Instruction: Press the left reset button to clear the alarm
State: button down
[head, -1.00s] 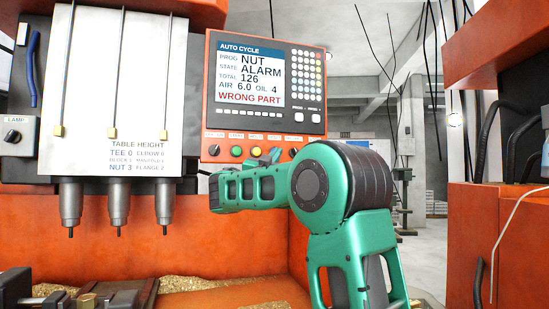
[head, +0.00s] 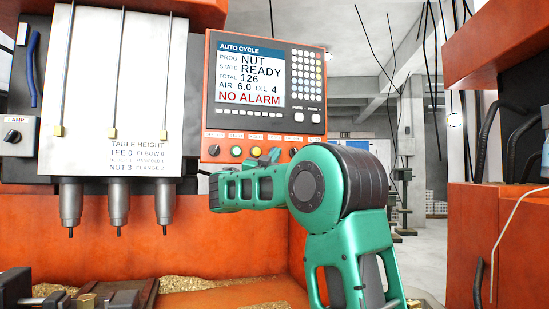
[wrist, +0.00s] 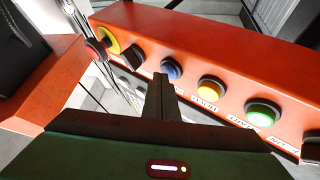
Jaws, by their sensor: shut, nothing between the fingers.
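The orange control panel (head: 213,100) has a screen (head: 250,75) that reads NUT, READY and NO ALARM. Below it is a button row with a green button (head: 236,152) and a yellow button (head: 256,152). In the wrist view a blue button (wrist: 171,68), the yellow button (wrist: 210,89) and the green button (wrist: 262,112) show in a line. My gripper (wrist: 160,82) is shut and empty, its tips at the lower edge of the blue button. I cannot tell whether they touch it. The button labels are too small to read surely.
A black knob (wrist: 132,57) and a red stop button on a yellow ring (wrist: 105,40) sit further along the row. Drill spindles (head: 118,205) hang left of the panel. Brass chips (head: 185,284) lie below. An orange cabinet (head: 500,230) stands at the right.

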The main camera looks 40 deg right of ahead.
jog(key=shift+s, duration=0.1)
jog(key=shift+s+a, duration=0.3)
jog(key=shift+s, duration=0.4)
jog(key=s, duration=0.1)
jog(key=s+a, duration=0.1)
jog(key=s, duration=0.1)
jog(key=s+a, duration=0.1)
jog(key=shift+s, duration=0.35)
dwell(0.4)
